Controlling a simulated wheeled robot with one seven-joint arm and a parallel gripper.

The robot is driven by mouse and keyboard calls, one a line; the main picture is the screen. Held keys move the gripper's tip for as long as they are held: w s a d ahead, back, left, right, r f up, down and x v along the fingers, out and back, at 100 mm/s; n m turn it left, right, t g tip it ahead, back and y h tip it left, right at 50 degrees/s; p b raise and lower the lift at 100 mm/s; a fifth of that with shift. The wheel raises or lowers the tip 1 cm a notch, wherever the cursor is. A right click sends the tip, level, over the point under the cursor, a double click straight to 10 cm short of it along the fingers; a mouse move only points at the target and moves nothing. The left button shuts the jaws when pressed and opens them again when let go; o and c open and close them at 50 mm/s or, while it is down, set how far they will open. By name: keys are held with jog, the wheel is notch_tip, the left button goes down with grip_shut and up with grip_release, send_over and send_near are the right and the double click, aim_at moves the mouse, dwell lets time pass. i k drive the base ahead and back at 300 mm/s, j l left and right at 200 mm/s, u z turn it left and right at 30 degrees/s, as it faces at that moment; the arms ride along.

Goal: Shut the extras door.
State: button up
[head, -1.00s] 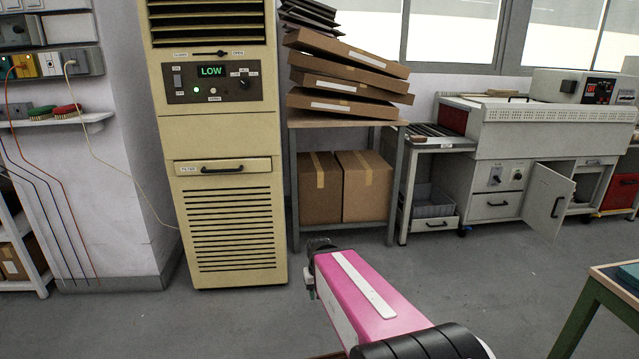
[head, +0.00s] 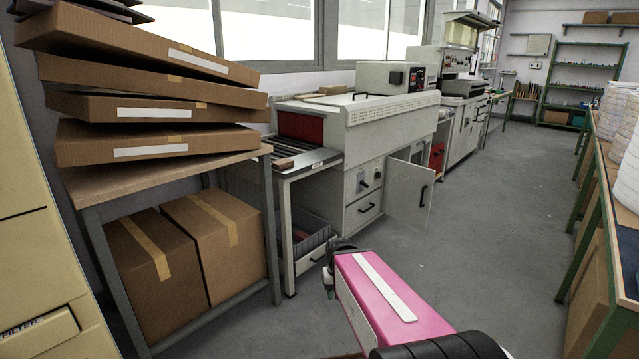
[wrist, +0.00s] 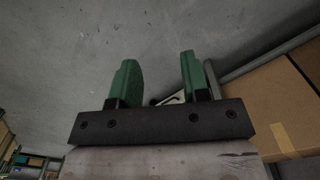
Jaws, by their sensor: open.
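A small cream door (head: 410,197) with a black handle stands swung open on the front of the long cream machine (head: 375,150) in the head view. No label can be read on it, so I cannot tell if it is the extras door. My pink arm reaches forward at the lower middle, well short of the door. My gripper (wrist: 158,75) is open in the wrist view, its two green fingers apart with nothing between them. In the head view the fingers are mostly hidden by the arm's end.
A bench (head: 272,225) with stacked flat cartons (head: 150,110) and boxes (head: 225,245) below stands close on the left. A drawer (head: 312,257) is under the machine's near end. A green-framed table (head: 577,225) is on the right. Grey floor between is clear.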

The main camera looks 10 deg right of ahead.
aim_at(409, 188)
jog(key=i+j+z, duration=0.15)
jog(key=i+z, duration=0.25)
jog(key=i+j+z, duration=0.8)
jog(key=i+l+u, duration=0.2)
jog(key=l, duration=0.15)
jog(key=i+l+u, duration=0.2)
jog(key=l, duration=0.15)
jog(key=i+l+u, duration=0.2)
jog(key=l, duration=0.15)
